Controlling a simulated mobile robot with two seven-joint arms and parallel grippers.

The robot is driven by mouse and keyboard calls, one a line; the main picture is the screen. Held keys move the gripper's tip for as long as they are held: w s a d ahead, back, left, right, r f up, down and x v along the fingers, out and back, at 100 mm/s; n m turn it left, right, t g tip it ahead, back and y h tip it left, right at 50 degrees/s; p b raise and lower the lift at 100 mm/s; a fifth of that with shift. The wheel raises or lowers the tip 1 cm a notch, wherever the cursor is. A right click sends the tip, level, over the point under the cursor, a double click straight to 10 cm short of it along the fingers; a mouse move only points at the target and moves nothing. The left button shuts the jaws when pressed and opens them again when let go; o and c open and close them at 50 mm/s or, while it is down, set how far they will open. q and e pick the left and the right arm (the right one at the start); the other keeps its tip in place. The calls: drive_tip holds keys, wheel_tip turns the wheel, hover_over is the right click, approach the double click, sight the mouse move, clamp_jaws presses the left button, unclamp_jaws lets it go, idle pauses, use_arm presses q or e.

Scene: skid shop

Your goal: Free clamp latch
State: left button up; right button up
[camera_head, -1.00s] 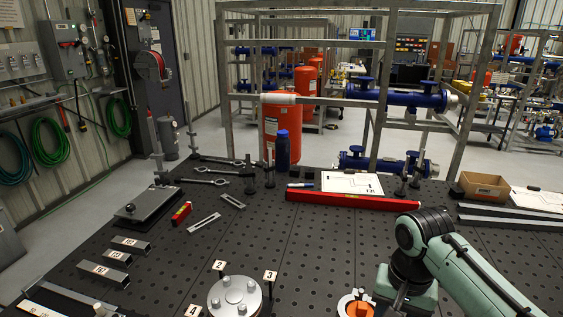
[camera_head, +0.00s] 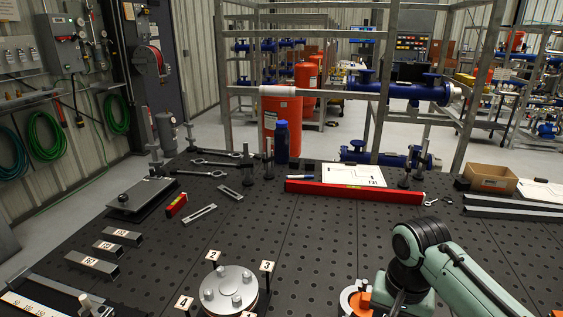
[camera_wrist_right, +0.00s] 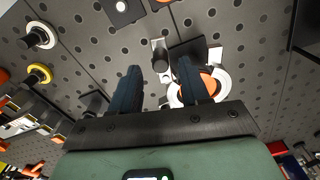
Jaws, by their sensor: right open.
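A round orange-and-white fitting (camera_head: 350,300) sits at the bottom edge of the head view, just left of my right wrist. What looks like the same orange-and-white fitting shows in the right wrist view (camera_wrist_right: 221,82), partly behind one finger. A small grey metal post (camera_wrist_right: 160,56) stands beside it on a dark plate; I cannot tell for sure which part is the clamp latch. My right gripper (camera_wrist_right: 158,66) is open, with its two dark fingers apart and the post seen between their tips. Contact cannot be made out. My left gripper is in neither view.
A bolted round flange (camera_head: 228,289) with numbered tags stands left of the right gripper. A red level (camera_head: 353,193) lies farther back by a white board (camera_head: 355,175) and a blue bottle (camera_head: 281,143). The perforated table (camera_head: 310,235) is clear in the middle.

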drive_tip(key=shift+s+a+f, duration=0.15)
drive_tip(key=shift+f, duration=0.65)
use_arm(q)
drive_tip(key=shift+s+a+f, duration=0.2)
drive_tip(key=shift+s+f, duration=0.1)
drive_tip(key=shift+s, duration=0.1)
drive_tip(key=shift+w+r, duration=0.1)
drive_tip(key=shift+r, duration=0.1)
use_arm(e)
drive_tip(key=c, duration=0.7)
drive_tip(key=shift+d, duration=0.2)
